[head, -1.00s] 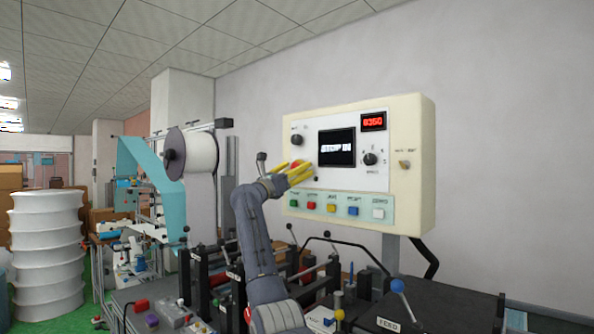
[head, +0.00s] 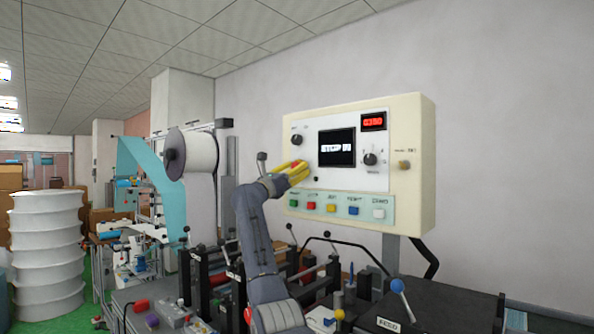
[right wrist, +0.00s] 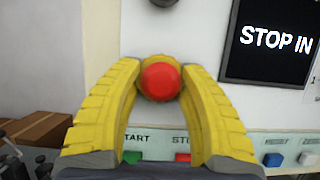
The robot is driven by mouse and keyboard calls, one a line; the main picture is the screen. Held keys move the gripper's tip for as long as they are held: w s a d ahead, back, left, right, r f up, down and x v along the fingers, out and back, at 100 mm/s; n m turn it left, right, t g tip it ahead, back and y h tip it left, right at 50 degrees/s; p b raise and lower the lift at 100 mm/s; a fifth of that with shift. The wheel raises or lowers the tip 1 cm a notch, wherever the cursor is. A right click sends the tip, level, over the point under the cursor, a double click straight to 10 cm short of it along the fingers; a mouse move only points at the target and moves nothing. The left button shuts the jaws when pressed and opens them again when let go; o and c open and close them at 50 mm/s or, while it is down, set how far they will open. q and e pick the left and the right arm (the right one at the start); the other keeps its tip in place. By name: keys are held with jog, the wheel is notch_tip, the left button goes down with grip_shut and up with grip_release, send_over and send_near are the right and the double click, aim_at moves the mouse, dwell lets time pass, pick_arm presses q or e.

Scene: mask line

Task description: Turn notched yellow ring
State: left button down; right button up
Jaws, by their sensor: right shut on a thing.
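The notched yellow ring (right wrist: 152,57) shows as a thin yellow rim behind a round red button (right wrist: 160,82) on the control panel, in the right wrist view. The button covers most of it, and its notches cannot be made out. My right gripper (right wrist: 158,75) has thick ribbed yellow fingers, one on each side of the button. Their tips are shut on the ring at its left and right. In the head view the right gripper (head: 299,168) is at the left part of the panel, with a bit of red showing between its fingers. My left gripper is not in view.
The cream control box (head: 412,200) carries a black screen (head: 336,148), dark knobs (head: 370,159) and a row of coloured push buttons (head: 331,208) below the gripper. A white film roll (head: 200,152) stands to the left. Machine parts and levers (head: 397,285) fill the space below.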

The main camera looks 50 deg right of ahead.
jog(key=shift+r+m, duration=0.1)
jog(key=shift+m, duration=0.2)
jog(key=m+g, duration=0.1)
jog(key=m, duration=0.1)
jog(key=m+g, duration=0.2)
jog(key=m, duration=0.1)
jog(key=shift+w+y, duration=0.1)
jog(key=shift+y, duration=0.2)
jog(key=m+g, duration=0.1)
jog(key=m, duration=0.2)
jog(key=m+g+y, duration=0.1)
jog(key=m, duration=0.2)
jog(key=shift+r, duration=0.1)
jog(key=shift+m+g+y, duration=0.3)
jog(key=shift+m+g, duration=0.1)
jog(key=shift+m, duration=0.1)
